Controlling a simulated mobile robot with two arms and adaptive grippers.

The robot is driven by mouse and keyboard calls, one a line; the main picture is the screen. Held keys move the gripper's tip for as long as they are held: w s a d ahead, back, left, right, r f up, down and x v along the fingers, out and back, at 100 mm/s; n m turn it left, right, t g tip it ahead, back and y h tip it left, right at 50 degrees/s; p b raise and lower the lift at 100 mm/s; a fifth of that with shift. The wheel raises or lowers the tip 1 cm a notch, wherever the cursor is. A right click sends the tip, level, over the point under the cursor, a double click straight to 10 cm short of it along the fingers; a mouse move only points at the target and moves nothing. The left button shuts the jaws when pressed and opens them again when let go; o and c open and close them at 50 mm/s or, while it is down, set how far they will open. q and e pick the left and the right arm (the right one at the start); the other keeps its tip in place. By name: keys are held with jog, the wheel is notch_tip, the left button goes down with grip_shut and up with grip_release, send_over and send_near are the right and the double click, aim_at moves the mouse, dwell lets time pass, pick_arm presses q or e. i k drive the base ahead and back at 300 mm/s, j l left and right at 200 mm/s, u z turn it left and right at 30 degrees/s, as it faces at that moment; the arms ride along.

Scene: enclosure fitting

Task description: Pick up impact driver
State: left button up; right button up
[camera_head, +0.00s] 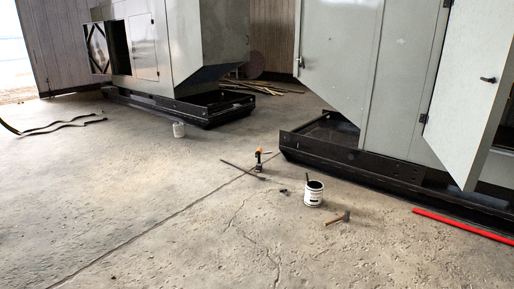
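A small orange-and-black tool that looks like the impact driver (259,159) stands upright on the concrete floor, left of the right-hand enclosure's base. It is small in the picture, so its details are unclear. Neither of my grippers shows in the head view.
A white bucket (313,194) and a hammer (338,218) are on the floor nearby. A dark rod (243,170) lies beside the tool. The right enclosure (400,75) has an open door (470,85). A red bar (462,226) lies at right. The left foreground floor is clear.

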aim_at(259, 151)
jog(key=i, duration=5.3)
jog(key=i+u, duration=0.1)
jog(key=i, duration=0.4)
jog(key=i+l+u, duration=0.15)
jog(key=i, duration=0.35)
jog(key=i+l+u, duration=0.1)
jog(key=i, duration=0.4)
jog(key=i+l+u, duration=0.1)
jog(key=i, duration=0.4)
jog(key=l, duration=0.1)
